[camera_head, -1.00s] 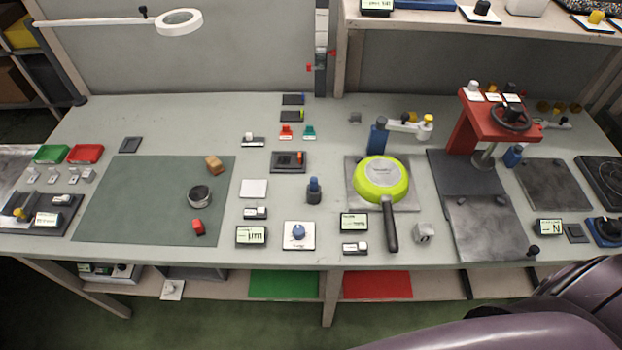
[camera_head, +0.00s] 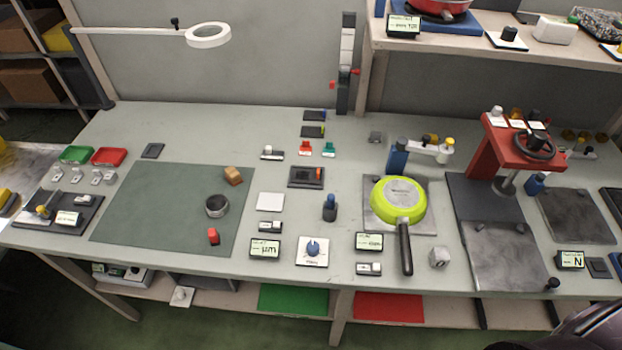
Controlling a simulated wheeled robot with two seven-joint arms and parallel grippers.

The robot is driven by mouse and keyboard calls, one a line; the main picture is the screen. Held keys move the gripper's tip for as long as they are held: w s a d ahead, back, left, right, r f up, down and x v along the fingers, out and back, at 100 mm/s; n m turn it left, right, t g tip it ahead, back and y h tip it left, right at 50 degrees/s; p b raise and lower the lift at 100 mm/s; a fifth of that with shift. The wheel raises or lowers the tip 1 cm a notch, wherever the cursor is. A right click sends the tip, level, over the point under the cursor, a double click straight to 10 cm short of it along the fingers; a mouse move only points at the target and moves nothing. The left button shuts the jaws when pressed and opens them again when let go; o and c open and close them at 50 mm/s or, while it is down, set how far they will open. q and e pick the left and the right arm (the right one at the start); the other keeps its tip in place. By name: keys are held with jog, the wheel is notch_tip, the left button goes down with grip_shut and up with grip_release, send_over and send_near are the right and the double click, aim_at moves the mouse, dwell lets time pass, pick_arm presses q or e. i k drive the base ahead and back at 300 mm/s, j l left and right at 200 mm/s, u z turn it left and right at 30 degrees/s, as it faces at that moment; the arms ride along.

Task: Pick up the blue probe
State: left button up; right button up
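A small blue-topped upright piece (camera_head: 330,204) in a dark holder stands on the table near the middle, left of the green pan; it looks like the blue probe. Other blue parts are a blue block (camera_head: 397,157) at the foot of a small arm behind the pan and a blue piece (camera_head: 535,184) beside the red press. Neither gripper is in view. Only a dark part of my own body shows at the bottom right corner.
A lime-green pan (camera_head: 398,200) lies upside down on a metal plate, its handle pointing to the front. A green mat (camera_head: 150,205) covers the left of the table. The red press (camera_head: 515,150) stands at the right. A lamp ring (camera_head: 208,35) hangs at the upper left.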

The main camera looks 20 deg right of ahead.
aim_at(332, 197)
jog(key=j+z, duration=0.65)
jog(key=j, duration=0.25)
jog(key=k+j+z, duration=0.1)
jog(key=j+z, duration=0.25)
jog(key=k+j+z, duration=0.15)
jog(key=j+z, duration=0.15)
jog(key=j, duration=0.2)
